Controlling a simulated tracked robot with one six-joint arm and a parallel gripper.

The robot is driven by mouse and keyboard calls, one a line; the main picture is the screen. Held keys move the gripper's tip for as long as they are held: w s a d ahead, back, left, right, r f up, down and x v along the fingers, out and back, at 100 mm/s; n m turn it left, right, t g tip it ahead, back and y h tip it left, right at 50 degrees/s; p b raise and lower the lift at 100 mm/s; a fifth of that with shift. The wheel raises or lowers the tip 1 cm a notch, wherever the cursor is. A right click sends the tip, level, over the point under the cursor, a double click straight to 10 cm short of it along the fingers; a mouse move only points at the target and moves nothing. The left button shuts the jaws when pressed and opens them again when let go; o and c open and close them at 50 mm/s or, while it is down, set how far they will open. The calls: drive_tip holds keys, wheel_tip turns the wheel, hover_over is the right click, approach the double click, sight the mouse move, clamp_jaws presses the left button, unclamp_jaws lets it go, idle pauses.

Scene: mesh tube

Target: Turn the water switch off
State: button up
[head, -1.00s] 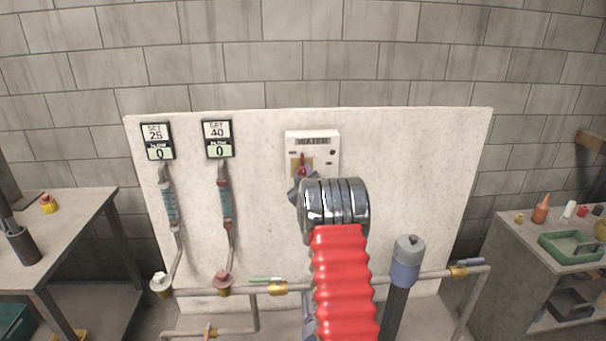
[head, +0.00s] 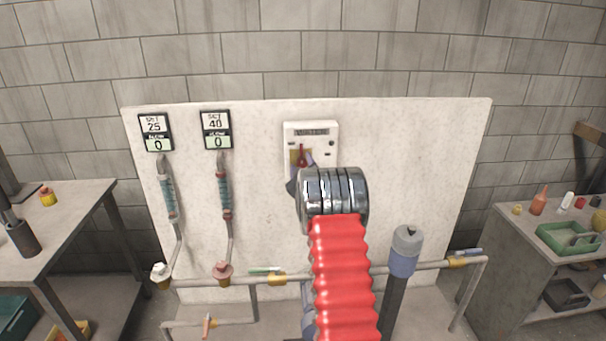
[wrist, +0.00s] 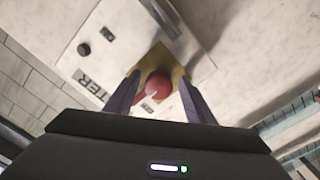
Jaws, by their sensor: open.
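The water switch is a white box (head: 325,146) on the upright board, with a red lever (head: 302,154) pointing up over a yellow plate. In the wrist view, the box (wrist: 128,45) appears turned, with part of its label showing and the lever's round red knob (wrist: 158,87) in front of the yellow plate (wrist: 176,72). My gripper (wrist: 160,77) is open, one finger on each side of the knob. I cannot tell if either finger touches it. In the head view, my arm hides the lower part of the box and most of the gripper.
Two gauges (head: 155,132) (head: 216,130) reading 0 hang left on the white board (head: 420,150), above hoses and valves. Pipes (head: 410,267) run along its foot, and a grey-capped post (head: 405,250) stands right of my arm. Benches (head: 70,215) (head: 500,225) flank both sides.

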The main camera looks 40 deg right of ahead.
drive_tip(key=v, duration=1.3)
drive_tip(key=shift+a, duration=0.25)
drive_tip(key=shift+s+f, duration=0.1)
drive_tip(key=shift+s, duration=0.05)
drive_tip(key=s+a+f+m+g+y, duration=0.2)
drive_tip(key=s+f+g, duration=0.15)
drive_tip(key=f, duration=0.75)
drive_tip(key=s+a+f+m+g+y, duration=0.25)
drive_tip(key=s+a+g, duration=0.2)
drive_tip(key=a, duration=0.25)
drive_tip(key=s+a+r+n+y, duration=0.1)
drive_tip(key=s+a+r, duration=0.5)
drive_tip(key=s+a, duration=0.3)
drive_tip(key=s+a+r+n+g+y, duration=0.1)
drive_tip(key=s+a+r, duration=0.6)
drive_tip(key=a, duration=0.7)
drive_tip(key=s+a+r+n+y, duration=0.1)
drive_tip(key=s+a+r+y, duration=0.2)
drive_tip(key=s+a+r, duration=0.4)
drive_tip(key=s+a, duration=0.3)
drive_tip(key=a, duration=0.1)
drive_tip(key=shift+s+a, duration=0.35)
drive_tip(key=shift+s, duration=0.05)
